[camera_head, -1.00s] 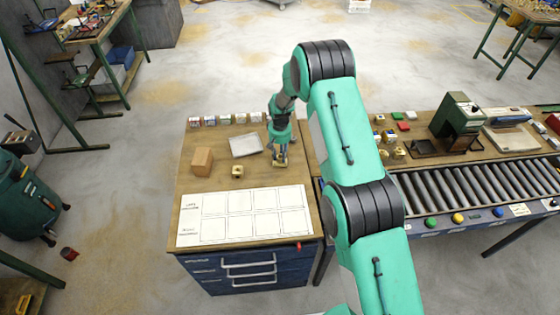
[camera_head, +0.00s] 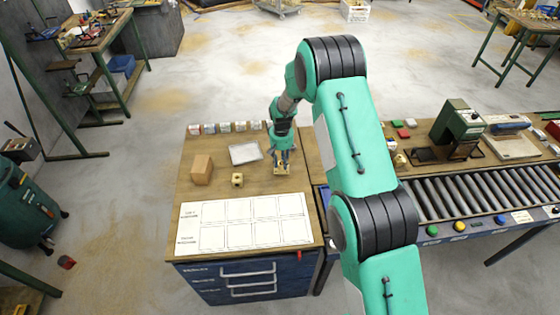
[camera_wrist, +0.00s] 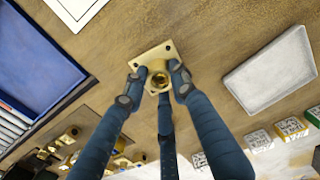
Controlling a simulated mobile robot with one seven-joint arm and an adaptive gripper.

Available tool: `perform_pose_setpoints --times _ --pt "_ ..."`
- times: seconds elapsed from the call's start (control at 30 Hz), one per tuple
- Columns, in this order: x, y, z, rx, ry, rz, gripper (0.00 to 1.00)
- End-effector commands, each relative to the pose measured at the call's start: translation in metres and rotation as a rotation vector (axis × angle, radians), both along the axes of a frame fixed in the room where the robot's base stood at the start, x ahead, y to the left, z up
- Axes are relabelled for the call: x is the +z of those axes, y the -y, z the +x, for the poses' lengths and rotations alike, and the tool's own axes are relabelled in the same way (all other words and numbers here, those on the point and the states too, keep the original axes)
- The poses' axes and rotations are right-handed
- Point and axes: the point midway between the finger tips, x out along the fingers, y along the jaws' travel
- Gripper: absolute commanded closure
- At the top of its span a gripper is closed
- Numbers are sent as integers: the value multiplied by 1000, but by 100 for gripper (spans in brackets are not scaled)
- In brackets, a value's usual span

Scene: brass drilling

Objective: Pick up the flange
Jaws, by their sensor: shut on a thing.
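The brass flange (camera_wrist: 157,68) has a square plate with corner holes and a round hub. It sits between the fingers of my gripper (camera_wrist: 158,80) in the wrist view. The dark blue fingers are shut on its hub, and the plate shows beyond their tips. In the head view my gripper (camera_head: 281,166) points down over the right part of the wooden table (camera_head: 205,150), with a brass patch of the flange at its tips. I cannot tell whether the flange touches the table.
A white tray (camera_head: 245,152) lies left of my gripper. A brown block (camera_head: 202,170) and another brass part (camera_head: 237,180) stand farther left. A white marked sheet (camera_head: 243,223) covers the table's front. Small boxes (camera_head: 225,127) line the back edge. A roller conveyor (camera_head: 460,190) is at the right.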

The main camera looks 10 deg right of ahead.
Motion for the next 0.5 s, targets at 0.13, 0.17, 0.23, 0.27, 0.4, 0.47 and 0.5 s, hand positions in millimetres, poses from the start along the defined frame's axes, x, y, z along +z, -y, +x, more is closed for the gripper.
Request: perform_pose_setpoints --times 0.13,0.17,0.23,0.27,0.4,0.47,0.5 --pt "5 3 -22 0 3 0 100" --pt "5 3 -27 0 3 0 100" --pt "6 5 -39 0 3 0 100" --pt "7 5 -43 0 4 1 100" --pt "9 8 -66 0 4 1 100" --pt "9 10 -75 0 3 0 100" --pt "10 10 -82 0 2 0 100"
